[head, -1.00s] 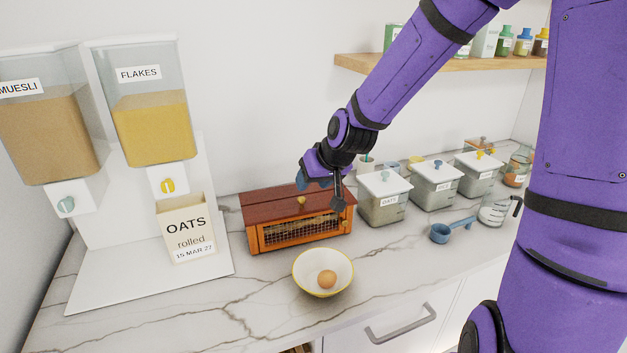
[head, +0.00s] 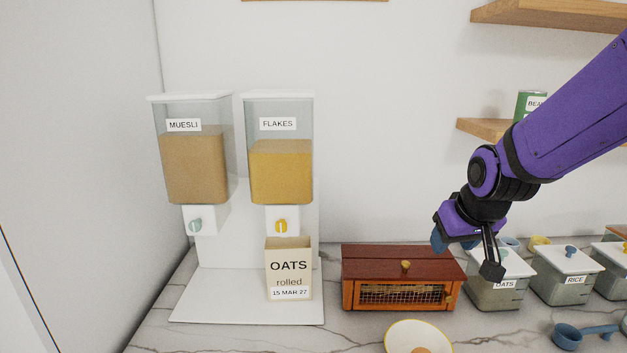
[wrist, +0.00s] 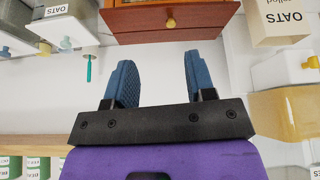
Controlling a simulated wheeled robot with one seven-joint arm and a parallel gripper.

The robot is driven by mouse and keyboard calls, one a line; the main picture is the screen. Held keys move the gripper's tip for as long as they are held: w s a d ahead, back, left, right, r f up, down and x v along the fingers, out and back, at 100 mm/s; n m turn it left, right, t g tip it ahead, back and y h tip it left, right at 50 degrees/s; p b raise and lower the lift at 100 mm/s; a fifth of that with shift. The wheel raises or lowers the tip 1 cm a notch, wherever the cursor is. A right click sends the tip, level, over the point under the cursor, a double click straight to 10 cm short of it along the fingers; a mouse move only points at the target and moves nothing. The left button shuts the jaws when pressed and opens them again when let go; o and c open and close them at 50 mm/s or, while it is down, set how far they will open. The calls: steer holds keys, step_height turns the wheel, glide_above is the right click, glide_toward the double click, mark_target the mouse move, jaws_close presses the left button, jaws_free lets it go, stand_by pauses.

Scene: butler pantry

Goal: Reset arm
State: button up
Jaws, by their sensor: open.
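My gripper (head: 455,242) hangs above the right end of a small reddish-brown wooden box (head: 400,265) with a mesh front and a round knob. In the wrist view my gripper (wrist: 158,72) shows two blue ridged fingers standing well apart, with nothing between them. The wooden box also shows upside down at the top of the wrist view (wrist: 170,24), beyond the fingertips. My purple arm reaches in from the right in the head view.
The OATS carton (head: 288,270) stands before the MUESLI dispenser (head: 195,155) and FLAKES dispenser (head: 280,170). Lidded canisters (head: 495,290) line the right, near a blue scoop (head: 585,333). A yellow-rimmed bowl (head: 398,333) with an egg (head: 422,350) sits in front. Shelves (head: 480,128) are behind my arm.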

steer(key=s+d+r, duration=0.1)
steer(key=s+r, duration=0.2)
steer(key=s, duration=0.3)
steer(key=s+d+r, duration=0.2)
steer(key=s+r, duration=0.2)
steer(key=s, duration=0.3)
steer(key=s+d+r+m, duration=0.1)
steer(key=s+r, duration=0.2)
steer(key=s, duration=0.3)
steer(key=shift+s+d+r, duration=0.3)
steer(key=shift+d, duration=0.05)
